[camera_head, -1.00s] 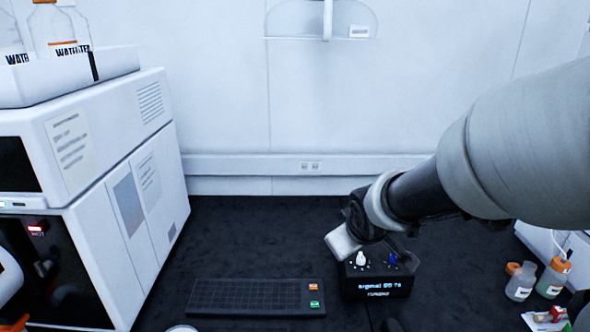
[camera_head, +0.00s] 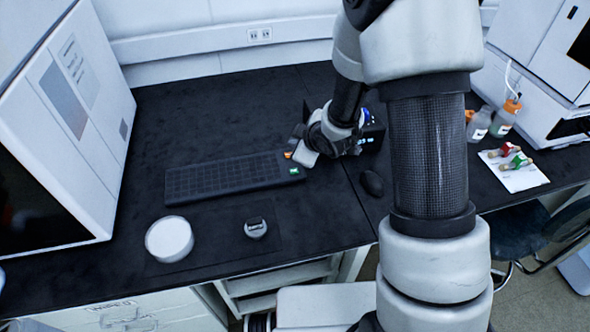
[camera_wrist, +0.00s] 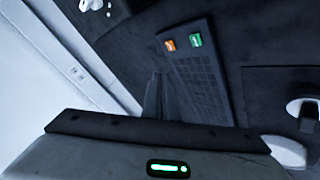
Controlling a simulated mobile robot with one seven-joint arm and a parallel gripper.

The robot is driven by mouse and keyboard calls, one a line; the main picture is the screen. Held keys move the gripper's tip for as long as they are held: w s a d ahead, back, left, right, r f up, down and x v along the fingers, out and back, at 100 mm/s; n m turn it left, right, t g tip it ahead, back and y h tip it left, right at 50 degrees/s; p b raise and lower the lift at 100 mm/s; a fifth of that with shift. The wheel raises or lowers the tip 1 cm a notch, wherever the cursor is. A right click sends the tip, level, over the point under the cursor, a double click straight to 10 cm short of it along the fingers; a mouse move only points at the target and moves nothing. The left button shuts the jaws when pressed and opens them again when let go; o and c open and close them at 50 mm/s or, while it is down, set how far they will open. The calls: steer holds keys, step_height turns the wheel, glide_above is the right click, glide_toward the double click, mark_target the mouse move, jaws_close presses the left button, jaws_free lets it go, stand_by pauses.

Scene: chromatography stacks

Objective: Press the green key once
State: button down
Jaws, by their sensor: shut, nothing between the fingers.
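The green key (camera_head: 293,171) is on the right end of a black keyboard (camera_head: 220,178), near its front corner. It also shows in the wrist view (camera_wrist: 195,40), beside the orange key (camera_wrist: 170,45). The orange key shows only partly in the head view (camera_head: 288,155), next to my gripper. My gripper (camera_wrist: 157,77) is shut and empty; its dark fingertips show in the wrist view, apart from the green key. In the head view the fingertips cannot be made out clearly behind the white gripper body.
A black mouse (camera_head: 371,183) lies right of the keyboard. A white round dish (camera_head: 170,239) and a small round item (camera_head: 255,228) sit in front. A white instrument (camera_head: 65,120) stands at left.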

steer(key=b, duration=0.6)
glide_above(294, 171)
steer(key=f, duration=0.5)
steer(key=s+f, duration=0.1)
steer(key=f, duration=0.1)
steer(key=shift+d+f, duration=0.25)
steer(key=shift+f, duration=0.1)
steer(key=shift+f+b, duration=0.45)
steer(key=shift+f, duration=0.1)
steer(key=shift+f, duration=0.1)
stand_by(0.7)
steer(key=shift+f+b, duration=0.35)
steer(key=shift+b, duration=0.25)
steer(key=shift+f+b, duration=0.35)
steer(key=shift+b, duration=0.1)
stand_by(0.4)
steer(key=shift+r, duration=0.15)
steer(key=shift+r+p, duration=0.5)
steer(key=shift+r, duration=0.15)
